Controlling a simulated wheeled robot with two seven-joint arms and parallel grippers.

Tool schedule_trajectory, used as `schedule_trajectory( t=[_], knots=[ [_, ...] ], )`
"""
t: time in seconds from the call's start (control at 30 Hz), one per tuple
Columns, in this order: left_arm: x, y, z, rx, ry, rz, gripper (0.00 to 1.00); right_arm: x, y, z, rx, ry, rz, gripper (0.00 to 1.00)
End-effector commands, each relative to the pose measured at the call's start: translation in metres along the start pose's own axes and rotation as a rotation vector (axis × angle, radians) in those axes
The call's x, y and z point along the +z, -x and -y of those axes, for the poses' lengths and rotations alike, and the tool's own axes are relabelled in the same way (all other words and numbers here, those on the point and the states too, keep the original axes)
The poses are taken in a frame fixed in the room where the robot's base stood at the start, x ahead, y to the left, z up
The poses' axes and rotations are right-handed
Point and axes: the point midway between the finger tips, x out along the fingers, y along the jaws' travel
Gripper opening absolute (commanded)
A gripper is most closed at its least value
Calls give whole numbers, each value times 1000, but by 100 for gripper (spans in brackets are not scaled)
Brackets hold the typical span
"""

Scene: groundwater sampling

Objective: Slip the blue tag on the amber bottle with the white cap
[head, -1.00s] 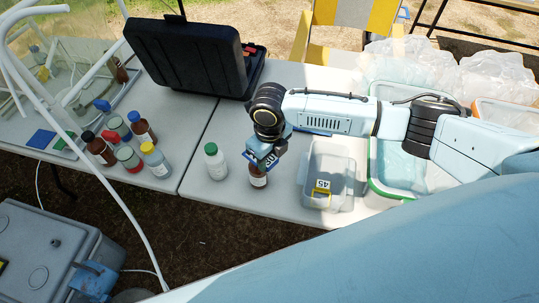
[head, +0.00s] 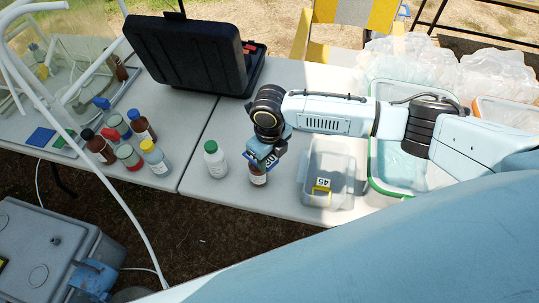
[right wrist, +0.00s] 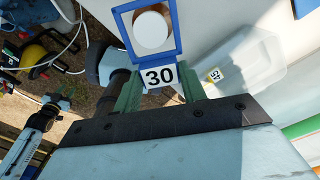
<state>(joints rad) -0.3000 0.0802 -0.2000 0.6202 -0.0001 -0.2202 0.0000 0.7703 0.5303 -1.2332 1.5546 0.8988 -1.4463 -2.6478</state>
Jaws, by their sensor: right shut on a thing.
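My right gripper (head: 273,153) is above the amber bottle (head: 258,177), which stands upright near the table's front edge. It is shut on the blue tag (head: 262,164), a square loop with a white plate numbered 30. In the right wrist view the plate of the blue tag (right wrist: 158,77) lies between the green fingers (right wrist: 160,88). The white cap (right wrist: 152,31) shows inside the loop's opening from above. The tag hides the bottle's top in the head view, so I cannot tell how low the loop sits around it.
A green-capped white bottle (head: 214,160) stands just left of the amber one. A clear bin (head: 345,161) with a yellow tag 45 (head: 322,186) is to the right. Several bottles (head: 130,157) stand further left. A black case (head: 190,58) lies open behind.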

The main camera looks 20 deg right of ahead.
Motion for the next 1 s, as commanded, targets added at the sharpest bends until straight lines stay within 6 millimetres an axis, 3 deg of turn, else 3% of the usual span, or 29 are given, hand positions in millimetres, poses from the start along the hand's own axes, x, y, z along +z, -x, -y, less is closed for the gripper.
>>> schedule_trajectory(
  t=[1.0],
  knots=[
    [1, -14, 0, 0, 0, 0, 36, 0, -25, 0, 0, 0, 0, 28]
  ],
)
